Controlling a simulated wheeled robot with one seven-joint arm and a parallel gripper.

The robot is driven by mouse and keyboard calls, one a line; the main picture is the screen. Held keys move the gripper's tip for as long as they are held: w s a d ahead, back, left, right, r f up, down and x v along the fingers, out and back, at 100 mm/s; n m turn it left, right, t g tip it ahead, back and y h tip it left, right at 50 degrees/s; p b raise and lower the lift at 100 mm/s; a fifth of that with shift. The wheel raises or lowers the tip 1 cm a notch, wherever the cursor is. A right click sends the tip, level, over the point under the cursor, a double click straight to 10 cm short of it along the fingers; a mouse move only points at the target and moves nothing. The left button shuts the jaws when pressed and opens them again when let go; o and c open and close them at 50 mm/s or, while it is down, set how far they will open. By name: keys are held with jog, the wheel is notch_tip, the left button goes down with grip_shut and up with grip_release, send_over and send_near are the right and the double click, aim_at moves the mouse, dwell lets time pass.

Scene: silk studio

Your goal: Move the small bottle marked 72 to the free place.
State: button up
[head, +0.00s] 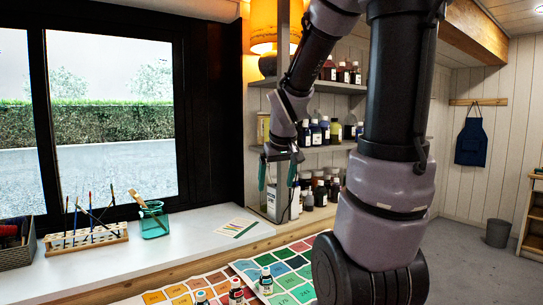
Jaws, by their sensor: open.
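Three small bottles with pale labels stand at the bottom edge of the head view: one on the green colour chart (266,281), one in the middle (236,292) and one at the left (201,299). Their numbers are too small to read, so I cannot tell which is marked 72. The left bottle is partly cut off by the frame. The colour charts (180,290) under and around them carry many coloured squares. I cannot tell which place is free. My gripper (278,174) is open and empty, pointing down, above and behind the bottles, in front of the shelves.
Shelves (335,147) behind my arm hold several bottles. A brush rack (87,240), a teal glass (153,220) and a dark box (17,245) stand on the white sill (190,238). A card (238,228) lies there too. My arm hides the right of the table.

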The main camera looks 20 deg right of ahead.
jog(key=s+a+r+m+t+y, duration=0.1)
jog(key=s+a+r+m+y, duration=0.2)
jog(key=s+a+r, duration=0.4)
jog(key=s+r, duration=0.2)
jog(key=s, duration=0.4)
jog(key=shift+r+t, duration=0.25)
jog(key=shift+t, duration=0.05)
